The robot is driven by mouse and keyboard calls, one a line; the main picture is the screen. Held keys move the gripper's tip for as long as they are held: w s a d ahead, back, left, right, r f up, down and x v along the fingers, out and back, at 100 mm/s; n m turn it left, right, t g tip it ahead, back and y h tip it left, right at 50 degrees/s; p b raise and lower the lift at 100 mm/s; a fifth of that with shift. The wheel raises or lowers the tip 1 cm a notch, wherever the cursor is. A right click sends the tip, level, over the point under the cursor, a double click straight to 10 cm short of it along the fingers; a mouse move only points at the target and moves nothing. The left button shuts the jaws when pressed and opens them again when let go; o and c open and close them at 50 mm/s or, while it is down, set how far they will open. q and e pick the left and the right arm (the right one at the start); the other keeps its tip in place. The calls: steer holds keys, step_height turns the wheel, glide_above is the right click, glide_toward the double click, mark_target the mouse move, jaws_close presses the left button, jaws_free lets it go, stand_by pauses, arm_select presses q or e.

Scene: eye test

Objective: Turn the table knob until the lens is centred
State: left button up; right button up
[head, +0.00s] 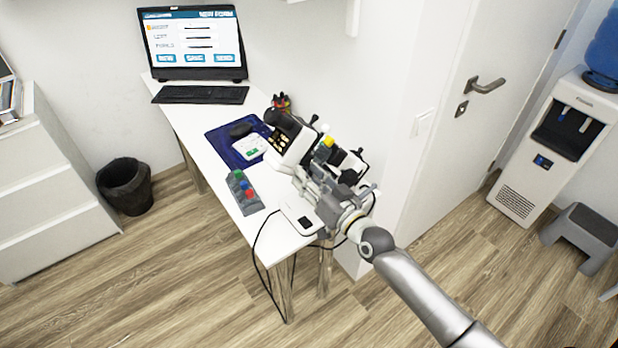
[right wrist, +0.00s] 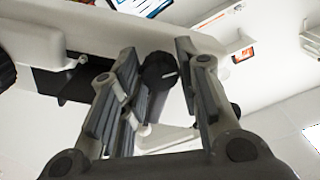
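A black round knob (right wrist: 160,72) with a white line mark shows in the right wrist view, beneath a pale machine body. My right gripper (right wrist: 156,52) is open, with one finger on each side of the knob; small gaps seem to show, but contact is hard to judge. In the head view my right gripper (head: 318,180) is at the front of the white and black instrument (head: 290,142) on the table (head: 195,125), covering part of it. The lens and the knob cannot be made out in the head view. My left gripper is not in view.
A grey block with coloured tops (head: 245,196) and a white device (head: 299,217) with a black cable stand near the table's front. A blue mat (head: 220,141), keyboard (head: 200,95) and monitor (head: 192,45) are farther back. A wall (head: 385,110) borders the right side.

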steer(key=shift+o, duration=1.4)
steer(key=v, duration=1.2)
